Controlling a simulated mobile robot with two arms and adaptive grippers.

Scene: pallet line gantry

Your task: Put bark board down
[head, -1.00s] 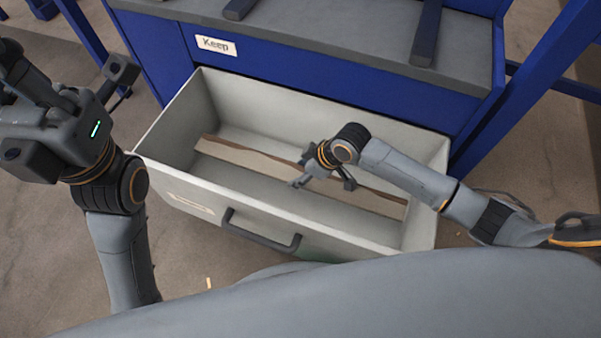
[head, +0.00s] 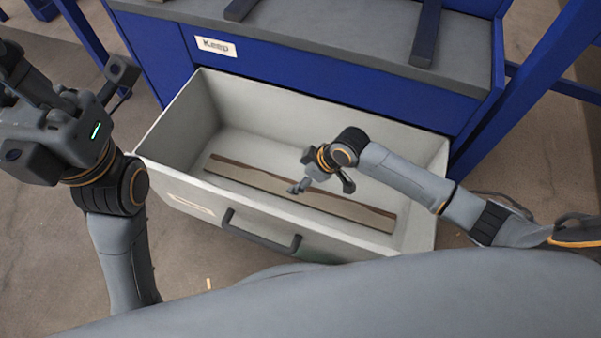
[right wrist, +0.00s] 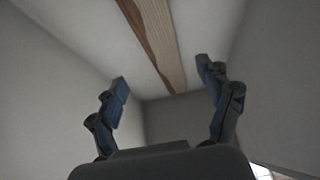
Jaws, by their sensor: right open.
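The bark board (head: 270,182) is a long tan plank with a dark brown bark edge. It lies flat along the floor of the open pale drawer (head: 172,135). My right gripper (head: 323,186) is inside the drawer above the middle of the board, open and apart from it. In the right wrist view, the board (right wrist: 158,40) runs beyond the two spread fingers (right wrist: 161,78), with nothing between them. My left gripper (head: 62,125) is raised at the left, outside the drawer; its finger opening is unclear.
The drawer has a dark handle (head: 260,238) on its front and high walls around my right gripper. Above it is a blue bench with a "Keep" label (head: 216,46) and a grey top (head: 340,35) bearing dark bars. Blue posts stand at the right.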

